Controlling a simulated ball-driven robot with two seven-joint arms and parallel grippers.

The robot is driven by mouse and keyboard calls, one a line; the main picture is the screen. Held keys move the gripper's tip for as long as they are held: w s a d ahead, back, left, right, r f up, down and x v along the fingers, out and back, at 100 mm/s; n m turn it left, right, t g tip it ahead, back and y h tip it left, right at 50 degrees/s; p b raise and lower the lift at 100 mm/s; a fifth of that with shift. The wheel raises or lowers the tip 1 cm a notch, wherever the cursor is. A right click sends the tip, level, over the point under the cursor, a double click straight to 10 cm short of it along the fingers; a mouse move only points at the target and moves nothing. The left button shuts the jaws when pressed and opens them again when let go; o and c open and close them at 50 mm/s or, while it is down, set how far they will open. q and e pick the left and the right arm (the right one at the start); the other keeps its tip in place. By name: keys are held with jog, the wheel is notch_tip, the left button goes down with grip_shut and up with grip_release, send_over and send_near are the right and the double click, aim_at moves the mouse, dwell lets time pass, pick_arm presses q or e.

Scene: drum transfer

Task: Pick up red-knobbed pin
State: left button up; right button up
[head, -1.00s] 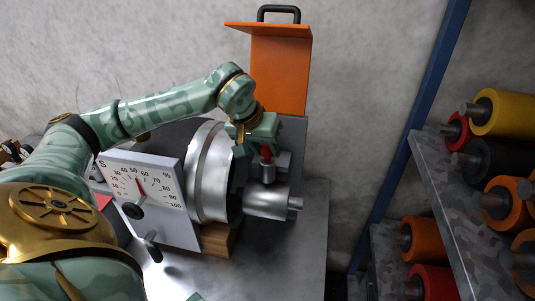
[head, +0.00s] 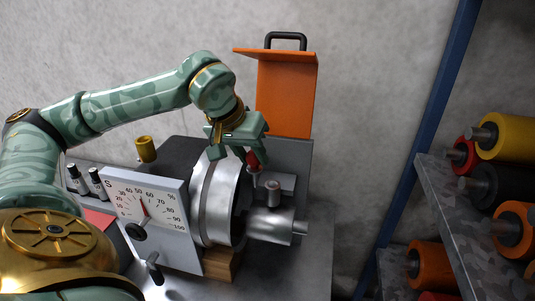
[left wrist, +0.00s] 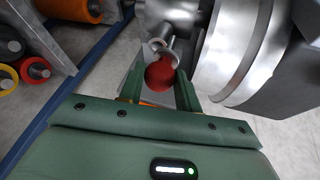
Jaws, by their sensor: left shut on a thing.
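My left gripper (head: 250,156) is shut on the red knob of the red-knobbed pin (head: 253,160), above the machine. The pin's thin shaft points down, just left of and above the grey upright socket (head: 273,188) on the metal housing (head: 270,223); it looks clear of the socket. In the left wrist view the red knob (left wrist: 161,74) sits between the two fingers of my left gripper (left wrist: 160,82), with the ring-shaped socket mouth (left wrist: 160,46) beyond it. My right gripper is not in view.
A metal drum (head: 217,205) and a white dial panel (head: 146,220) stand left of the housing. An orange guard (head: 287,95) rises behind. A rack (head: 450,210) of coloured rollers is at right. A yellow-capped part (head: 146,149) stands behind the panel.

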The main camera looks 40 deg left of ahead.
pick_arm(q)
jog(key=s+a+b, duration=0.2)
jog(key=s+b, duration=0.4)
jog(key=s, duration=0.6)
notch_tip(320, 180, up, 8)
jog(key=p, duration=0.7)
jog(key=shift+s+d+f, duration=0.25)
jog(key=shift+s, duration=0.05)
